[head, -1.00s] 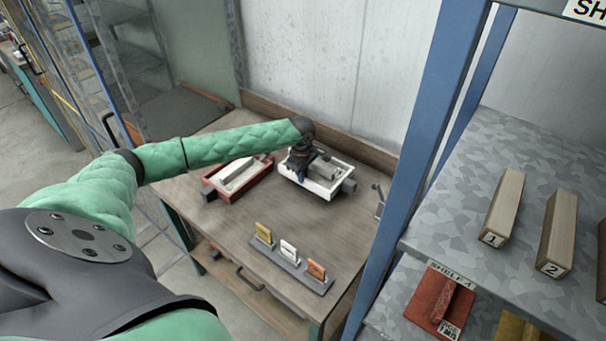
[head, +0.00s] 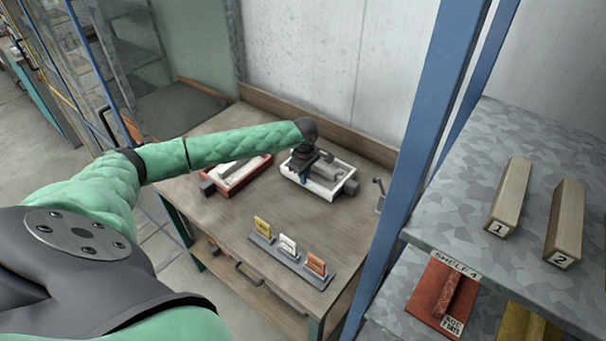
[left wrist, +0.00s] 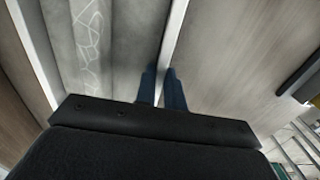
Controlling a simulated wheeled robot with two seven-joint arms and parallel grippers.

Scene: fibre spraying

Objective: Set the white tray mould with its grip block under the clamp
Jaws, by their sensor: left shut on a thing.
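The white tray mould (head: 326,197) sits at the back of the wooden table, grey inside, with a dark block (head: 350,187) at its right end. My left gripper (head: 302,168) comes down over its left part and hides some of it. In the left wrist view, the two blue fingers of the left gripper (left wrist: 163,80) are shut on a thin white wall of the tray mould (left wrist: 176,35). A small dark lever device (head: 379,194), perhaps the clamp, stands at the table's right edge, apart from the tray. My right gripper is out of view.
A red tray (head: 236,183) with a light piece inside lies left of the white one. A rack (head: 290,262) with yellow, white and orange cards stands at the table's front. A blue post (head: 405,150) and a metal shelf (head: 470,200) with numbered wooden blocks bound the right.

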